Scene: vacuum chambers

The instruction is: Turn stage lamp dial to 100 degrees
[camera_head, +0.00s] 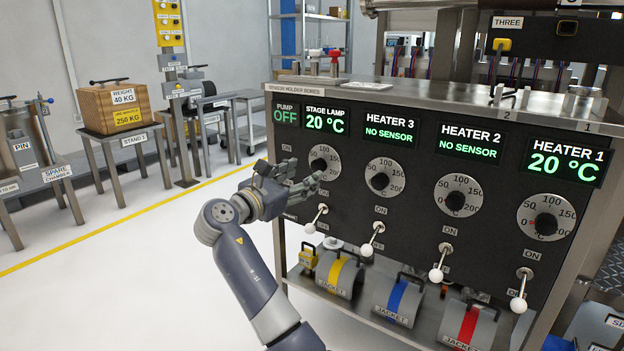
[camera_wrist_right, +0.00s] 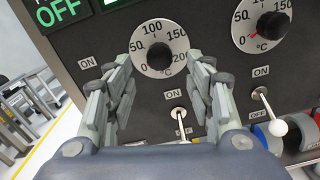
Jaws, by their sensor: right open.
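The stage lamp dial (camera_head: 324,158) is a round white scale with a black knob on the dark panel, below the STAGE LAMP display (camera_head: 326,120) reading 20 °C. My right gripper (camera_head: 304,180) is open and empty, just in front of and below the dial. In the wrist view its fingers (camera_wrist_right: 160,68) stand apart, left and right of the knob, with no contact visible. My left gripper is not in view.
The heater 3 dial (camera_head: 384,180) is right of the stage lamp dial, with more heater dials beyond. White-tipped toggle switches, one below the stage lamp dial (camera_head: 316,219), stick out of the panel. Jackets lie on the shelf below.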

